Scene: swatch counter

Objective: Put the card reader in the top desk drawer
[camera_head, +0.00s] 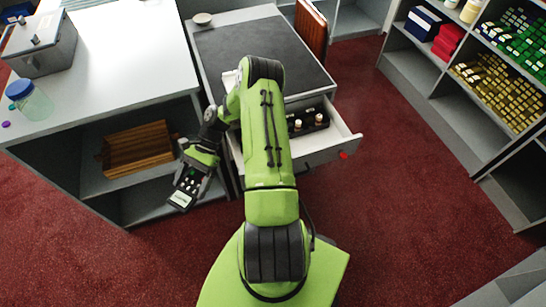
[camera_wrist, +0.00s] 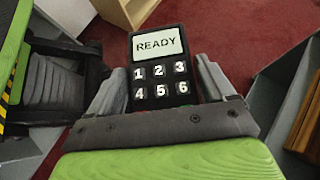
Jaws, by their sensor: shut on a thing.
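The card reader (camera_head: 185,188) is a dark keypad device with a pale screen. In the wrist view its screen (camera_wrist: 158,44) reads READY above numbered keys. My gripper (camera_head: 197,167) is shut on it, a finger on each side, and holds it in the air left of the desk. The top desk drawer (camera_head: 335,148) is pulled open at the front of the desk (camera_head: 262,48). A dark holder with small bottles (camera_head: 307,122) lies inside the drawer. My arm hides the drawer's left part.
A white counter (camera_head: 110,60) with a wooden crate (camera_head: 137,148) on its shelf stands at left. A grey box (camera_head: 42,45) and a jar (camera_head: 30,100) sit on it. Shelves of swatches (camera_head: 500,90) stand at right. Red carpet (camera_head: 410,190) is clear between.

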